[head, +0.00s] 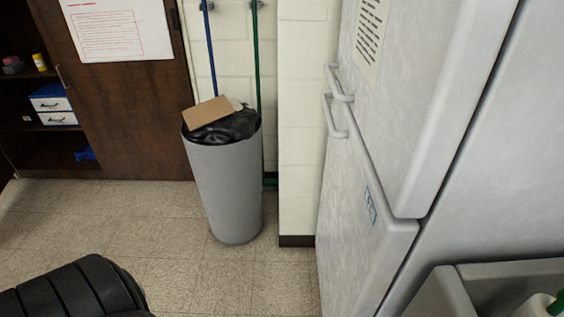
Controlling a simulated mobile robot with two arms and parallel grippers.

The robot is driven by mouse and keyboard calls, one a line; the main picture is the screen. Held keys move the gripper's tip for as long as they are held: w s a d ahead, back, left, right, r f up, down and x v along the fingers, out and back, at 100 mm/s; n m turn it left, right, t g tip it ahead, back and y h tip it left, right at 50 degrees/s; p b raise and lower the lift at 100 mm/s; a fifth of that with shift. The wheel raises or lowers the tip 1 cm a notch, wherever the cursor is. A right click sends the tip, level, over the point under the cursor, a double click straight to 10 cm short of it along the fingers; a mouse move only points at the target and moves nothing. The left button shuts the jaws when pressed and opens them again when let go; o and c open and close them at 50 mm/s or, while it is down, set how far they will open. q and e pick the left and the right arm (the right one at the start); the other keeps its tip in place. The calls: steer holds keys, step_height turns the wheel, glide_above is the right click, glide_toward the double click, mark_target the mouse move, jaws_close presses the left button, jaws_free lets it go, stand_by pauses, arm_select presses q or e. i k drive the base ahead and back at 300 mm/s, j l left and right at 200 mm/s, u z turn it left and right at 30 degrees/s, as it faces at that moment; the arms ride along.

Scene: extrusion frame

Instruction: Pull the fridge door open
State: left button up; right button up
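A light grey fridge (490,150) fills the right side of the head view, seen at a steep angle. Its upper door (425,90) and lower door (350,225) both look shut. An upper handle (337,82) and a lower handle (331,117) sit close together on the doors' left edges, near the seam. Nothing touches either handle. Neither of my grippers is in view, so their state is hidden.
A grey bin (228,190) with a black bag and cardboard stands left of the fridge, beside a wall pillar (303,120). Tiled floor (150,230) is clear before the bin. A dark wooden cabinet (125,115) stands behind. A grey container (440,295) is at lower right.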

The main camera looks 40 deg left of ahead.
mark_target(361, 247)
steer(key=u, duration=0.75)
steer(key=i+j+u, duration=0.15)
steer(key=i+j, duration=0.4)
steer(key=j, duration=0.05)
